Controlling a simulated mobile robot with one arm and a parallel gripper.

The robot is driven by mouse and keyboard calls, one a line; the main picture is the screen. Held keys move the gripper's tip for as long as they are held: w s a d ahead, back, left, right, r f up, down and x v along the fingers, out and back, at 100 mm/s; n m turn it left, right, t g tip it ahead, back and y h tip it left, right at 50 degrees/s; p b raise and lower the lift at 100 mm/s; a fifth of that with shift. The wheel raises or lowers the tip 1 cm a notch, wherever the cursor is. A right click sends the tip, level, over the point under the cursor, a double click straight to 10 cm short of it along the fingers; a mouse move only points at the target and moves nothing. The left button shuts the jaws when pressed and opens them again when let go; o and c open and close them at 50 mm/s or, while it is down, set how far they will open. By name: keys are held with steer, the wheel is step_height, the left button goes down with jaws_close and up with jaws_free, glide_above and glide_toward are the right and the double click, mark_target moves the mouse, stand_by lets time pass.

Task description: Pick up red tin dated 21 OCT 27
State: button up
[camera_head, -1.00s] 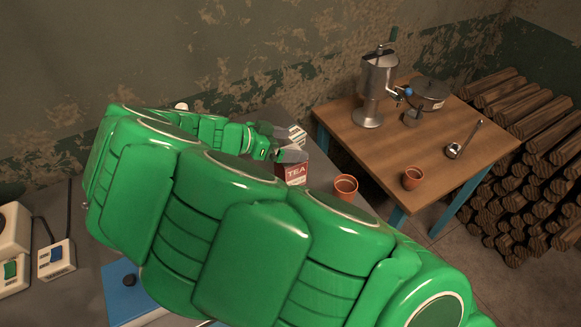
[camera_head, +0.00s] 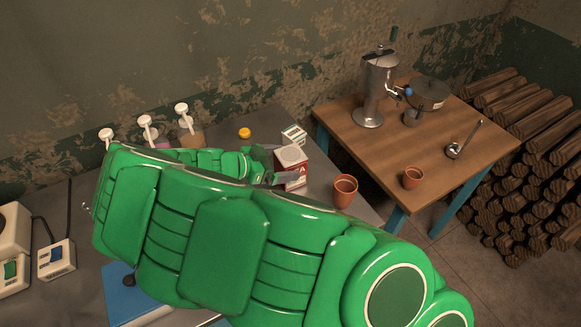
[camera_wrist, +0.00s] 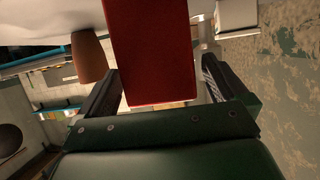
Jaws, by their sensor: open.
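The red tin (camera_head: 291,168) with a pale top stands on the grey counter in the head view, its lower front partly covered by my gripper. I cannot read a date on it. In the wrist view its red side (camera_wrist: 150,45) fills the upper middle, between my two fingers. My gripper (camera_wrist: 158,72) is open, with one finger on each side of the tin; small gaps show beside it. In the head view my gripper (camera_head: 272,168) is at the tin's left side, largely hidden by my green arm.
A terracotta cup (camera_head: 345,191) stands right of the tin, and a white box (camera_head: 293,134) behind it. White-topped dispensers (camera_head: 184,112) and a yellow-capped item (camera_head: 244,133) are behind my arm. A wooden table (camera_head: 445,125) with an urn (camera_head: 378,85) is at right.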

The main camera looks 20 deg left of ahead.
steer(key=shift+x, duration=1.5)
steer(key=shift+s, duration=0.1)
steer(key=c, duration=1.1)
